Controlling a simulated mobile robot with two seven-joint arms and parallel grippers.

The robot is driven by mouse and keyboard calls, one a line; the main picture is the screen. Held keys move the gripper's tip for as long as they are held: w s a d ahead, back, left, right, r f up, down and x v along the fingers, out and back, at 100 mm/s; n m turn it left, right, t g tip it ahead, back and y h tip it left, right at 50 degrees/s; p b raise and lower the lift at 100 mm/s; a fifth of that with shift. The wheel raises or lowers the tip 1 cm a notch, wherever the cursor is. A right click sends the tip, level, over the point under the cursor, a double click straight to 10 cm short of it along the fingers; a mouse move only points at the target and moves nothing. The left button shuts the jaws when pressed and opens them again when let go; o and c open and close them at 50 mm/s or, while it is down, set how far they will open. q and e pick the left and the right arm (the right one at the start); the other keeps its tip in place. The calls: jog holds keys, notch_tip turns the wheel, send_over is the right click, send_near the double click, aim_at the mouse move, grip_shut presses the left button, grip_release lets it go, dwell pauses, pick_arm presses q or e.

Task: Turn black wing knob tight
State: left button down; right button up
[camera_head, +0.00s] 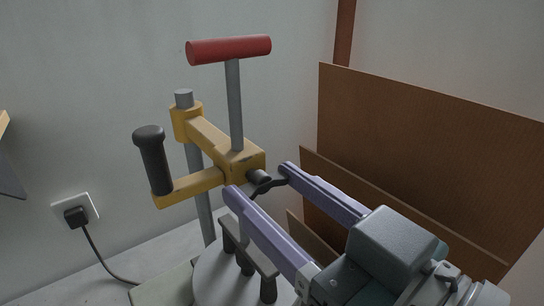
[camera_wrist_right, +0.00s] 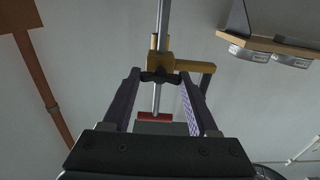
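The black wing knob (camera_head: 266,185) sits on a dark round shaft at the front end of the yellow clamp block (camera_head: 240,165). In the right wrist view the wing knob (camera_wrist_right: 160,77) shows with its wings spread sideways between my fingers. My right gripper (camera_head: 261,180) is open, its two lilac fingers on either side of the knob. Its fingertips also show in the right wrist view (camera_wrist_right: 160,78), close to the wing ends; I cannot tell whether they touch. My left gripper is in neither view.
A red T-handle (camera_head: 229,49) on a grey rod rises above the block. A black grip (camera_head: 153,160) stands on the yellow arm at left. A small dark stand (camera_head: 250,252) is below my fingers. Brown boards (camera_head: 430,140) lean at right. A plug (camera_head: 77,214) sits in the wall.

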jog(key=c, duration=0.8)
